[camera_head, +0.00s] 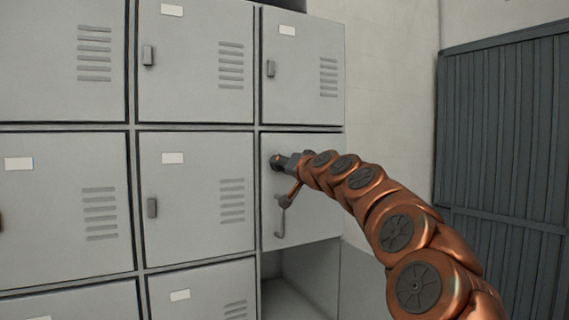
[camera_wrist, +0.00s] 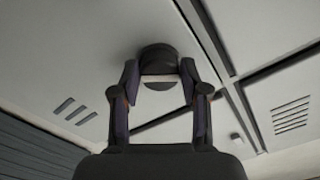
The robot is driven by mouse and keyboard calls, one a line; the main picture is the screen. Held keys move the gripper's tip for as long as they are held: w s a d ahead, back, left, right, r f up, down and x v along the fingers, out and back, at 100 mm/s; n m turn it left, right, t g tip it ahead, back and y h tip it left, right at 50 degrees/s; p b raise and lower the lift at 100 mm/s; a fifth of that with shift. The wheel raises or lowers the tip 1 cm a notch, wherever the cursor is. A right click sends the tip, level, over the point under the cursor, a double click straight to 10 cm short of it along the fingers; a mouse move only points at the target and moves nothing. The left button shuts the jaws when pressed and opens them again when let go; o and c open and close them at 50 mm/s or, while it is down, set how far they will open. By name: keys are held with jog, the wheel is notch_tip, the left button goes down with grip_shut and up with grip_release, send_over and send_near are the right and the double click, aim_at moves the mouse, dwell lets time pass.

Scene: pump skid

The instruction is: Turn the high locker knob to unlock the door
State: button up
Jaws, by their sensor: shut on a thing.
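The locker door (camera_head: 300,220) with the knob is in the right column, middle row, in the head view. Its round dark knob (camera_head: 275,161) sits near the door's upper left. My gripper (camera_head: 281,162) reaches it from the right and is shut on the knob. In the wrist view the knob (camera_wrist: 157,56) is between the two fingers of my gripper (camera_wrist: 158,80), which touch its sides. The door lies flush with its neighbours. The knob's marking or angle cannot be made out.
Other grey lockers with small latches, such as the one above (camera_head: 302,70), surround the door. An open compartment (camera_head: 300,285) lies below it. A dark ribbed panel (camera_head: 500,165) stands at the right, beyond a pale wall (camera_head: 390,110).

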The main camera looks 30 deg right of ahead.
jog(key=m+p, duration=0.1)
jog(key=m, duration=0.1)
jog(key=m+p, duration=0.2)
jog(key=m, duration=0.1)
jog(key=shift+a+r+m, duration=0.1)
jog(key=shift+r+m, duration=0.15)
jog(key=shift+m, duration=0.05)
jog(key=shift+f+m+p, duration=0.15)
jog(key=shift+m+p, duration=1.85)
jog(key=shift+m, duration=0.6)
jog(key=o, duration=1.1)
jog(key=shift+o, duration=0.2)
jog(key=shift+s, duration=0.1)
